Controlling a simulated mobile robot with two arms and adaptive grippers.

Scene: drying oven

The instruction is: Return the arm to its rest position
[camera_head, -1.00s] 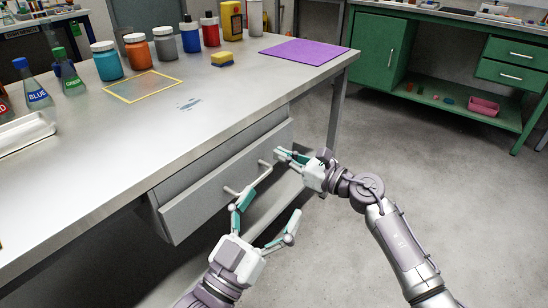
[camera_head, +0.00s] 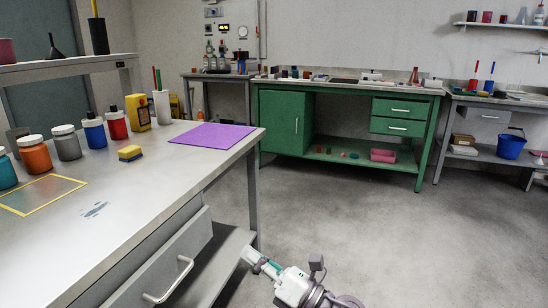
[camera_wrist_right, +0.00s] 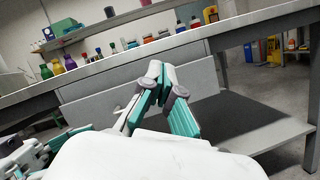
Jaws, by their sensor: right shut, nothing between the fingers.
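My right gripper (camera_head: 250,256) is at the bottom middle of the head view, in front of the lower shelf and right of the drawer handle (camera_head: 168,281). It is shut and empty; its closed fingers also show in the right wrist view (camera_wrist_right: 157,72). My left gripper is out of the head view. Part of it shows at the lower left of the right wrist view (camera_wrist_right: 85,135), partly hidden, so its opening is unclear.
Several bottles, a yellow sponge (camera_head: 130,153) and a purple mat (camera_head: 213,135) are on the workbench. A green cabinet (camera_head: 283,122) stands at the back. A blue bucket (camera_head: 511,146) is on a shelf at right. The floor (camera_head: 350,225) between is clear.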

